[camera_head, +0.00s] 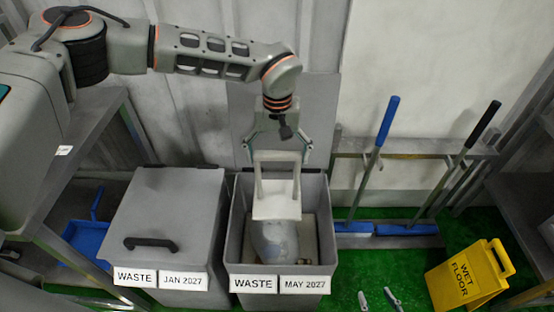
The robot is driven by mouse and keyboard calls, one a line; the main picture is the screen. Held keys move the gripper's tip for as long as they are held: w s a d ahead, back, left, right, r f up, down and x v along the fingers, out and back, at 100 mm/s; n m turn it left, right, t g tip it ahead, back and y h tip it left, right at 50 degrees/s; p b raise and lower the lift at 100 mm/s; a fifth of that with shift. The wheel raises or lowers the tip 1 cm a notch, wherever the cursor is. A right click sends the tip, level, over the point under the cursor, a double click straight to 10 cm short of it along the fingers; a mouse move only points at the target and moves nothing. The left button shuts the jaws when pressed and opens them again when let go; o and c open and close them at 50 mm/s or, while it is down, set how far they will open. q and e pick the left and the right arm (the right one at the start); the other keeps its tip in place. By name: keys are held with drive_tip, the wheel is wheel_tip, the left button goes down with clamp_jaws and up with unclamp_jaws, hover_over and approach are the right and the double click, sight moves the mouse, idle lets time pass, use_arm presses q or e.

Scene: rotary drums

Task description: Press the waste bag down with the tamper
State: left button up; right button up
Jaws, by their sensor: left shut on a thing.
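The white tamper (277,207), a flat plate with an upright frame handle, is in my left gripper (278,153). The fingers are shut on the handle's top from both sides. The tamper is over the open waste bin (328,215) labelled MAY 2027, its plate within the bin's outline. The pale grey-blue waste bag (273,243) lies inside this bin below the plate, partly hidden by it. I cannot tell whether plate and bag touch. My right gripper (378,299) shows only as two fingertips at the bottom edge, apart with nothing between them.
A closed bin (175,215) labelled JAN 2027 with a black handle stands directly left. A yellow wet-floor sign (468,275) stands at right. Blue-headed brooms (408,229) lean on a rack behind. A blue dustpan (88,237) is at left.

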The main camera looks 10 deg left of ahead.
use_arm(q)
drive_tip(key=shift+r+p, duration=2)
drive_tip(key=shift+r, duration=1)
drive_tip(key=shift+a, duration=0.1)
drive_tip(key=shift+s+a, duration=0.1)
drive_tip(key=shift+a, duration=0.15)
drive_tip(key=s+a+r+m, duration=0.2)
drive_tip(key=s+a+r, duration=0.2)
drive_tip(key=s+a, duration=0.7)
drive_tip(key=shift+a, duration=0.5)
